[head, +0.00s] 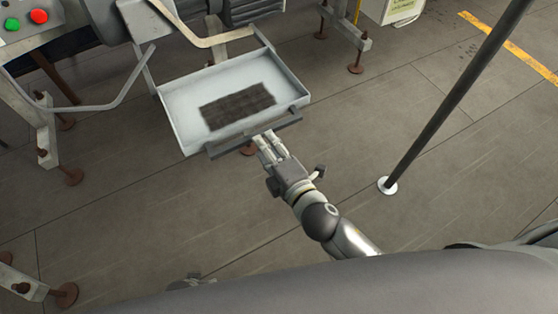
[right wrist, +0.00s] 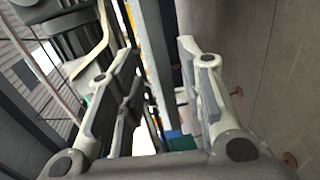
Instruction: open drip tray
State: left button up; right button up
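The drip tray (head: 180,105) is a shallow pale metal tray with a dark rectangular patch on its floor. In the head view it sticks out from under the machine, its inside in plain sight. A dark bar handle (head: 228,143) runs along its near edge. My right gripper (head: 267,137) is at the right part of this handle, with its fingertips close to the bar; I cannot tell if they touch it. In the right wrist view the fingers of my right gripper (right wrist: 158,55) are wide apart, and a grey bar shows in the gap between them.
A machine stands behind the tray on legs with rusty feet (head: 355,69). A control panel with a red button (head: 38,16) and a green one is at the upper left. A dark pole (head: 450,95) rises from a white base to the right.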

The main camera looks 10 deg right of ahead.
jog(key=v, duration=0.6)
jog(key=shift+s, duration=0.2)
jog(key=s+d+f+m+g+h, duration=0.25)
jog(key=d+f+m, duration=0.2)
jog(key=f, duration=0.55)
jog(key=s+d+f+m+g+h, duration=0.1)
jog(key=s+d+f+m+g, duration=0.35)
jog(key=f, duration=0.65)
jog(key=s+d+f+m+g+h, duration=0.2)
jog(key=d+f+m+g, duration=0.15)
jog(key=f+m, duration=0.45)
jog(key=s+f+m+g, duration=0.2)
jog(key=s+f, duration=0.5)
jog(key=f, duration=0.1)
pick_arm(q)
jog(key=s+a+r+g+p, duration=0.1)
jog(key=s+a+r+p, duration=0.1)
jog(key=s+p, duration=1.3)
jog(key=shift+a+r, duration=0.2)
jog(key=shift+a, duration=0.2)
pick_arm(e)
jog(key=s+d+r, duration=0.1)
jog(key=s+d, duration=0.1)
jog(key=s, duration=0.6)
jog(key=s+d+g, duration=0.1)
jog(key=s, duration=0.6)
jog(key=shift+s+d+r+y, duration=0.35)
jog(key=shift+s+r, duration=0.05)
jog(key=shift+g, duration=0.25)
